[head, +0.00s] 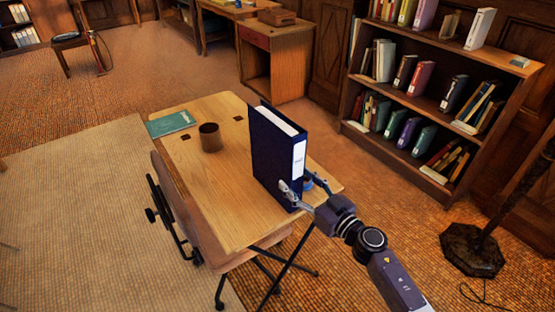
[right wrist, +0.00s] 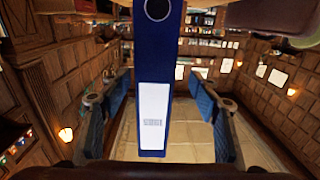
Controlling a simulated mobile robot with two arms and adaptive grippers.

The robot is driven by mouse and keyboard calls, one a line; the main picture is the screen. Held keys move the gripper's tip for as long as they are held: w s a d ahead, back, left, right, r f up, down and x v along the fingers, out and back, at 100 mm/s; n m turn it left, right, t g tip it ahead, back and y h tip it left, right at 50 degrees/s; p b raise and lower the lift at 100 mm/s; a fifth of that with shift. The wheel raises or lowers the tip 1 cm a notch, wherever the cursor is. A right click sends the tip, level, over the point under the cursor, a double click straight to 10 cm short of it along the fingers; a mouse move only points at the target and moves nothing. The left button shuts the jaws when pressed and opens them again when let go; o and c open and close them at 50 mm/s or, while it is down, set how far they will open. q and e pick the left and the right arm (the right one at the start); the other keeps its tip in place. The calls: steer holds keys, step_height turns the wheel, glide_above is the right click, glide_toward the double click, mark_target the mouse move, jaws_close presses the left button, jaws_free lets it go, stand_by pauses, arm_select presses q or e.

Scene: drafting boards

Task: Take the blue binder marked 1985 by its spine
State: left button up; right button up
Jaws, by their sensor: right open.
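The blue binder (head: 273,155) stands upright on the wooden drafting table, its spine facing my right arm. A white label sits on the spine; its print is too small to read. My right gripper (head: 303,188) is open at the lower part of the spine. In the right wrist view the blue spine (right wrist: 161,60) runs down the middle between my two open fingers (right wrist: 162,115), with a visible gap on each side. My left gripper is not in view.
The drafting table (head: 215,185) also carries a brown cup (head: 210,138) and a teal book (head: 171,123), both left of the binder. A bookcase (head: 440,105) stands to the right, and a lamp base (head: 472,250) is on the floor at the right.

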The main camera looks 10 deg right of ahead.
mark_target(276, 158)
steer(key=x, duration=0.6)
steer(key=shift+w+d+r, duration=0.2)
steer(key=shift+w+r, duration=0.05)
steer(key=shift+w, duration=0.15)
steer(key=shift+s, duration=0.1)
steer(key=shift+c, duration=0.7)
jaws_close()
steer(key=shift+r, duration=0.15)
